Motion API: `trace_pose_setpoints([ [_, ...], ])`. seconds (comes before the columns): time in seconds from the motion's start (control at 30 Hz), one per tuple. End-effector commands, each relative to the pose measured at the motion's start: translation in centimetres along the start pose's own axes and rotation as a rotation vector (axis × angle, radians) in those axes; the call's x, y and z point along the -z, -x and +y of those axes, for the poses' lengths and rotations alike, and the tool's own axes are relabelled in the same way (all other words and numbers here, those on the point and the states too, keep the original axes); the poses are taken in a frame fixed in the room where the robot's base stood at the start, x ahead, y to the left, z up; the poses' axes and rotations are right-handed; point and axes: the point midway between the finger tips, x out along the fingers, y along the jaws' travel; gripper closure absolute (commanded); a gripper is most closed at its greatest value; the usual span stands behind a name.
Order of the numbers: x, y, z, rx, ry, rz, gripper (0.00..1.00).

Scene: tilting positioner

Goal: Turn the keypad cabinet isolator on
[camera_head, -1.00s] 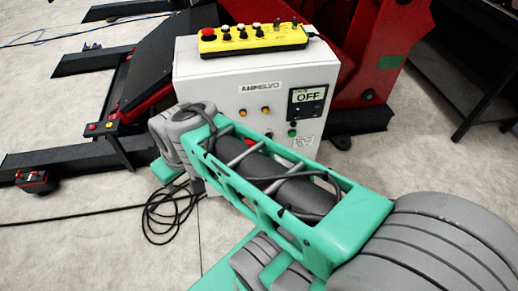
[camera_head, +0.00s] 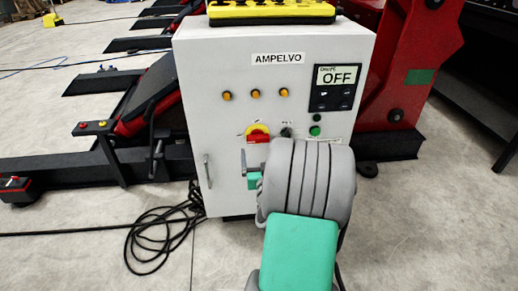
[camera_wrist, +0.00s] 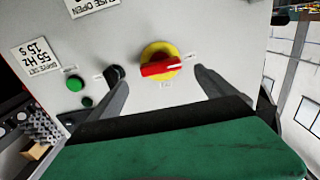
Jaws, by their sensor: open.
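The keypad cabinet (camera_head: 226,150) is a white-grey box whose keypad (camera_head: 337,88) display reads OFF. Its isolator (camera_head: 257,133) is a red handle on a round yellow plate, low on the front face. In the wrist view the isolator (camera_wrist: 160,66) shows whole, its red bar lying roughly level with a pale mark at its right end. My gripper (camera_wrist: 158,78) is open, its two dark fingers spread either side of the isolator, with nothing between them that it grips. In the head view my wrist hides most of the gripper, and contact with the panel cannot be told.
A black knob (camera_wrist: 115,74) sits close by the left finger in the wrist view, with a green button (camera_wrist: 75,83) beyond it. A door handle (camera_head: 207,171) stands out on the cabinet's left. A yellow pendant (camera_head: 270,11) lies on top. Black cable (camera_head: 160,235) coils on the floor.

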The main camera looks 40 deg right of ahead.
Motion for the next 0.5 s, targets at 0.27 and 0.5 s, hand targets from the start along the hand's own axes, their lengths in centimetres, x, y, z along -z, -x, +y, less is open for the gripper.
trace_pose_setpoints([
  [0.27,0.2,-4.6,-0.2,0.004,0.001,-0.002,0.05],
  [0.5,0.1,-6.0,-0.1,0.003,0.000,-0.001,0.05],
])
